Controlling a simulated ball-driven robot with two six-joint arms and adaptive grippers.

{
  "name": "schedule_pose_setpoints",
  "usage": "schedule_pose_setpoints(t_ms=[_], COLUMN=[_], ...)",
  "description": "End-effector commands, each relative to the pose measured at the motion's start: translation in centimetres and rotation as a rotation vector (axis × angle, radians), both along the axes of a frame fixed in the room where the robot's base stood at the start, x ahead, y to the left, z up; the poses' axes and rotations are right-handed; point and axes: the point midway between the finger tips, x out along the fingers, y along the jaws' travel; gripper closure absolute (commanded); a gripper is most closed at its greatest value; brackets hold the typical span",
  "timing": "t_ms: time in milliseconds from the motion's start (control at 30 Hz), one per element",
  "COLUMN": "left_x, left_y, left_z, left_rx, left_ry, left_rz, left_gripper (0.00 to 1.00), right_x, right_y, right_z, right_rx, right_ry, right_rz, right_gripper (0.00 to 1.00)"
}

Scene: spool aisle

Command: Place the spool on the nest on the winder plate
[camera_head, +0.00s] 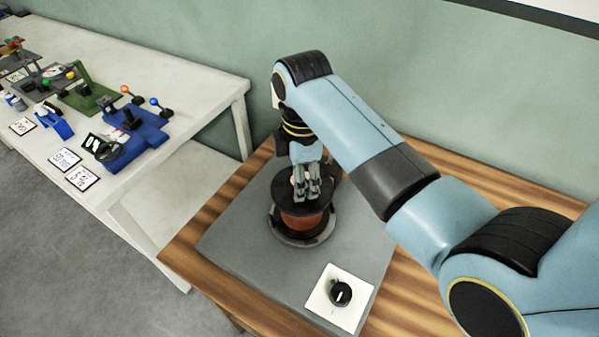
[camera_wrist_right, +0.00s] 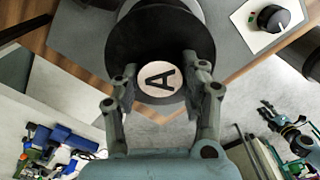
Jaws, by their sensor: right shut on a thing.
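The spool (camera_head: 303,219) has dark flanges and a red-brown winding. Its top flange, with a white disc marked A, shows in the right wrist view (camera_wrist_right: 160,80). My right gripper (camera_head: 307,190) comes down from above and is shut on the spool's top hub; the two fingers flank the disc in the wrist view (camera_wrist_right: 163,82). The spool looks upright over the nest (camera_head: 299,241), a dark round base with a grey rim on the grey winder plate (camera_head: 232,234). I cannot tell whether the spool touches the nest. My left gripper (camera_wrist_right: 266,112) shows small at the wrist view's right; its jaws are unclear.
A white panel with a black knob (camera_head: 340,293) lies on the plate's near right part. The plate sits on a wooden table (camera_head: 190,247) against a green wall. A white table (camera_head: 150,65) at left holds blue and green fixtures and cards.

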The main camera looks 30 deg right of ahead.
Motion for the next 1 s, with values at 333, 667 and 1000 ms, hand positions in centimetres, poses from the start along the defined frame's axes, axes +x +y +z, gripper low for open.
schedule_pose_setpoints(t_ms=[333, 667, 1000], left_x=[-3.6, -3.0, -2.0], left_y=[-0.5, -0.5, -0.2], left_z=[-0.3, -0.3, -1.1], left_rx=[-0.006, -0.005, -0.002], left_ry=[0.053, 0.045, 0.029], left_rz=[0.003, 0.004, 0.002], left_gripper=[0.6, 0.6, 0.6], right_x=[0.0, 0.0, 0.1], right_y=[0.0, 0.0, 0.0], right_z=[-0.2, -0.1, 5.5], right_rx=[0.0, 0.0, -0.001], right_ry=[0.002, 0.002, -0.002], right_rz=[0.0, 0.0, 0.0], right_gripper=[0.4, 0.34, 0.34])
